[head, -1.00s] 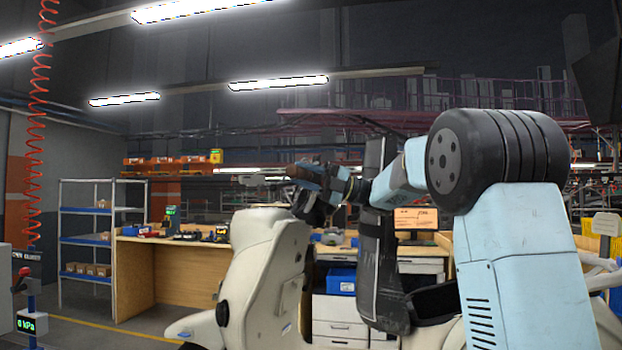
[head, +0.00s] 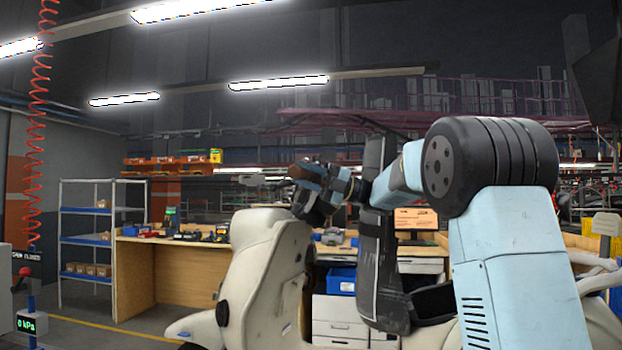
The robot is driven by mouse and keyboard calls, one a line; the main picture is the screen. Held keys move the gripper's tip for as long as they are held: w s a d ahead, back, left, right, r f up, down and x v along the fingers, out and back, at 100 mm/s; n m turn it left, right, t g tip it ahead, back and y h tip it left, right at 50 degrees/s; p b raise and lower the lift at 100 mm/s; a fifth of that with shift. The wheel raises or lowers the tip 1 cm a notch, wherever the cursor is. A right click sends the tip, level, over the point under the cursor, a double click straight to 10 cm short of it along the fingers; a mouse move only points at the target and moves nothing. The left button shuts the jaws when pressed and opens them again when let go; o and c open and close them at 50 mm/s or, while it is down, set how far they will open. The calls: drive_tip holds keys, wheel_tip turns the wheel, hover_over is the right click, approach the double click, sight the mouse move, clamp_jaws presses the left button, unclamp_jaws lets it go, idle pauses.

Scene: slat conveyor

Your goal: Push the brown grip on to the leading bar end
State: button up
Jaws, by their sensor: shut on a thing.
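My gripper (head: 312,180) is at the top of a cream scooter's front (head: 262,255), at handlebar height. It is shut on the brown grip (head: 303,170), which shows as a small brown shape at the jaws. A dark handlebar part (head: 306,205) sits just below the gripper. The leading bar end cannot be made out behind the gripper and grip, so I cannot tell whether the grip is around it or only beside it.
A wooden workbench (head: 180,262) with tools stands behind at left, beside a metal shelf (head: 88,240) with boxes. A red coiled hose (head: 40,120) hangs at far left, above a gauge reading 0 kPa (head: 30,323). A blue bin (head: 342,280) sits behind the scooter.

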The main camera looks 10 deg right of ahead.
drive_tip(key=shift+w+d, duration=0.35)
drive_tip(key=shift+w, duration=0.4)
drive_tip(key=shift+w+d, duration=0.1)
drive_tip(key=shift+w, duration=0.1)
drive_tip(key=shift+w+d, duration=0.1)
drive_tip(key=shift+w, duration=0.1)
drive_tip(key=o, duration=1.1)
drive_tip(key=shift+v, duration=3.75)
drive_tip(key=shift+f, duration=0.1)
